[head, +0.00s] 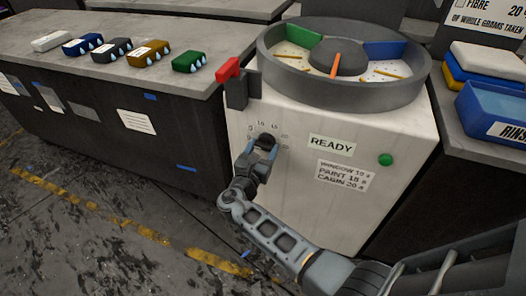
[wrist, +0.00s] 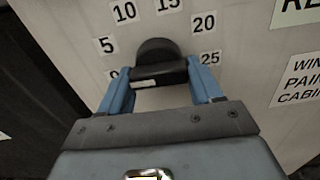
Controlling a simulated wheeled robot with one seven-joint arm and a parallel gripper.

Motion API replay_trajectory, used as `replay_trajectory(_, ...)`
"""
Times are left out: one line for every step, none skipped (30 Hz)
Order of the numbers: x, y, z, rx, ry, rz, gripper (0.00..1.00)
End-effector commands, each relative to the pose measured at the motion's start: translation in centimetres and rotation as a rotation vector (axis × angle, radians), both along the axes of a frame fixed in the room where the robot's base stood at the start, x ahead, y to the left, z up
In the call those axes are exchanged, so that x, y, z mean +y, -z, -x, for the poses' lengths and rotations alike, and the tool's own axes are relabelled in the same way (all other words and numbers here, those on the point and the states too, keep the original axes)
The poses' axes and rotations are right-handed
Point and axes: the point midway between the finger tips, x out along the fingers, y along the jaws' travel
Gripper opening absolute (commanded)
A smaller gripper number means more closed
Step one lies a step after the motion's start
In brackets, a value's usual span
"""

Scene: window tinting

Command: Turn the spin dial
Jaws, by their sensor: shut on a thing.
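The spin dial is a dark round knob (wrist: 157,52) on the white front of the machine, also in the head view (head: 266,139). Numbers 5, 10, 15, 20 and 25 curve around it, and another at lower left is partly hidden. My gripper (wrist: 160,88) reaches it from below, with one blue finger on each side. It is shut on the dial's grip bar, which shows a pale strip. Where the dial points I cannot tell. The gripper also shows in the head view (head: 262,156).
The machine (head: 290,200) carries a READY label (head: 331,143), a green button (head: 385,159) and a settings label (head: 345,175). A round drum (head: 343,95) tops it, with a red-handled lever (head: 229,70) at its left.

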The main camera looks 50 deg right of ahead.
Motion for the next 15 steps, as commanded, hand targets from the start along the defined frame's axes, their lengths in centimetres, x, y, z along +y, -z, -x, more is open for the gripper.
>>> replay_trajectory(0.01,0.34,0.01,-0.039,0.000,-0.013,0.34)
replay_trajectory(0.02,0.36,0.00,-0.064,0.000,-0.022,0.34)
replay_trajectory(0.04,0.36,-0.03,-0.100,-0.001,-0.035,0.34)
replay_trajectory(0.05,0.38,-0.04,-0.126,0.000,-0.045,0.34)
replay_trajectory(0.05,0.41,-0.04,-0.153,0.000,-0.054,0.34)
replay_trajectory(0.05,0.39,-0.06,-0.189,0.000,-0.068,0.34)
replay_trajectory(0.05,0.37,-0.08,-0.217,0.000,-0.078,0.34)
replay_trajectory(0.05,0.38,-0.09,-0.243,0.000,-0.087,0.34)
replay_trajectory(0.06,0.38,-0.12,-0.279,0.000,-0.099,0.34)
replay_trajectory(0.07,0.35,-0.14,-0.306,0.000,-0.109,0.34)
replay_trajectory(0.08,0.36,-0.15,-0.333,0.000,-0.120,0.34)
replay_trajectory(0.09,0.37,-0.17,-0.369,0.000,-0.133,0.34)
replay_trajectory(0.09,0.35,-0.19,-0.395,0.000,-0.142,0.34)
replay_trajectory(0.09,0.33,-0.20,-0.423,0.000,-0.153,0.34)
replay_trajectory(0.10,0.34,-0.22,-0.458,0.000,-0.165,0.34)
